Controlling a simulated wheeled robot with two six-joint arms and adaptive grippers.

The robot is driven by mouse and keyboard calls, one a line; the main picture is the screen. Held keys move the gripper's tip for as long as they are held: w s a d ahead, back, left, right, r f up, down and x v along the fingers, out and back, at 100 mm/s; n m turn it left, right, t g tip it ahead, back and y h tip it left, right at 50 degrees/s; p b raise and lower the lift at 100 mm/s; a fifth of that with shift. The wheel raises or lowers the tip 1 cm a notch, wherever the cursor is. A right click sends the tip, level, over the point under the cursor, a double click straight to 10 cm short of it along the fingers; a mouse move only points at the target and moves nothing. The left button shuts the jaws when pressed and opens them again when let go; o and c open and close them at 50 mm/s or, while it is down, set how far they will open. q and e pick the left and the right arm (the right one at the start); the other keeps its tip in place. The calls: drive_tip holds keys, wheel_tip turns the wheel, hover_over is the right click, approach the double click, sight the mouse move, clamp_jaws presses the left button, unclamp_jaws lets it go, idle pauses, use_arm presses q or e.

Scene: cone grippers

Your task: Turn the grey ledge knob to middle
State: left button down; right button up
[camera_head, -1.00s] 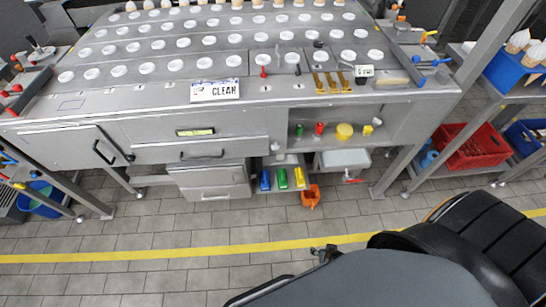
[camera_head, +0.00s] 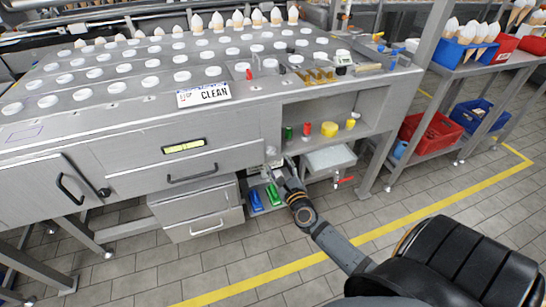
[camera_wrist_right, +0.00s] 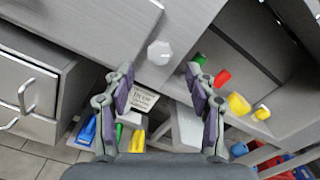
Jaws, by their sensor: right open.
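The grey ledge knob (camera_wrist_right: 159,52) is a pale, many-sided knob on the metal front of the counter, seen in the right wrist view between and just beyond my fingertips. In the head view the knob (camera_head: 271,151) is small, just above my right gripper, and its pointer setting is too small to read. My right gripper (camera_wrist_right: 160,78) is open and empty, its two fingers spread to either side below the knob. It also shows in the head view (camera_head: 279,168) close to the cabinet front, apart from the knob as far as I can tell. My left gripper is out of view.
A shelf right of the knob holds green (camera_head: 288,133), red (camera_head: 306,129) and yellow (camera_head: 328,129) items. Drawers (camera_head: 203,226) lie to the left. A red-handled valve (camera_head: 343,181) sits at right. The tiled floor is open in front.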

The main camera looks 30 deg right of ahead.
sight(272, 152)
drive_tip(key=x, duration=0.5)
drive_tip(key=shift+w+f, duration=0.1)
drive_tip(key=shift+w, duration=0.3)
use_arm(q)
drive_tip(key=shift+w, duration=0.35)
use_arm(e)
drive_tip(key=shift+c, duration=0.2)
drive_tip(key=c, duration=1.1)
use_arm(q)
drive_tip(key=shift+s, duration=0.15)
